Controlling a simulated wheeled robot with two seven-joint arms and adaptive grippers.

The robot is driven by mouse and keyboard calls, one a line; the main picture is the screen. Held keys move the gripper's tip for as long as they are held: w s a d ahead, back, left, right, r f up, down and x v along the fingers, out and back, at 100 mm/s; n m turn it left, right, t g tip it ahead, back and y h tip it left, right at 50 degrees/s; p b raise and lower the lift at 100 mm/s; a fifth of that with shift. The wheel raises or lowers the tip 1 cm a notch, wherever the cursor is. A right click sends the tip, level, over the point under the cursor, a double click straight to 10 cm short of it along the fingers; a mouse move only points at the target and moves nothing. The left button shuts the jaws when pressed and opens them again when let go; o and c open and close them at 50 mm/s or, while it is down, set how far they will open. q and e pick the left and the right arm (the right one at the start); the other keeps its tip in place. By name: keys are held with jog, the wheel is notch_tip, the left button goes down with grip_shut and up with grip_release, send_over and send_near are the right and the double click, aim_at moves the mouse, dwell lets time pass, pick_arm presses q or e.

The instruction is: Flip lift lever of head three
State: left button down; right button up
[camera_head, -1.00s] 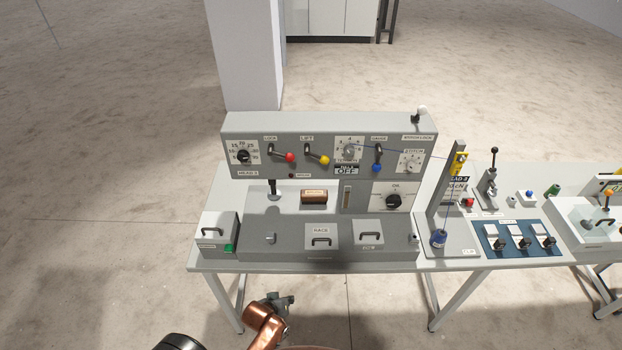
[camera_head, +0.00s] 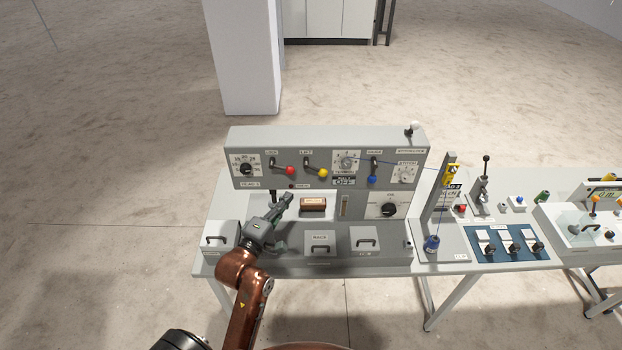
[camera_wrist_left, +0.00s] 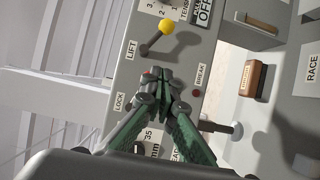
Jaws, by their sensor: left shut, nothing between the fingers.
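The lift lever (camera_head: 312,168) has a yellow ball knob (camera_head: 323,173) and sits under the LIFT label on the grey panel of head three (camera_head: 330,138). Its knob points right and slightly down. The yellow knob also shows in the left wrist view (camera_wrist_left: 166,27), beyond my fingertips. My left gripper (camera_head: 286,199) is shut and empty, in front of the panel, below and left of the lift lever and apart from it. In the left wrist view its closed fingertips (camera_wrist_left: 157,76) cover most of the lock lever. My right gripper is not in view.
The lock lever's red knob (camera_head: 291,171) is just left of the lift lever. A blue-knobbed lever (camera_head: 372,180) and a dial (camera_head: 346,162) are to its right. A brown block (camera_head: 313,204) lies below the panel. A thread post (camera_head: 441,200) stands at right.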

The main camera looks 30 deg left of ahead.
pick_arm(q)
jog(key=p, duration=0.2)
send_near(316, 169)
jog(key=w+a+f, duration=0.2)
jog(key=w+a, duration=0.1)
jog(key=w, duration=0.1)
jog(key=shift+w+d+p, duration=0.5)
jog(key=shift+w+d, duration=0.6)
jog(key=shift+w, duration=0.3)
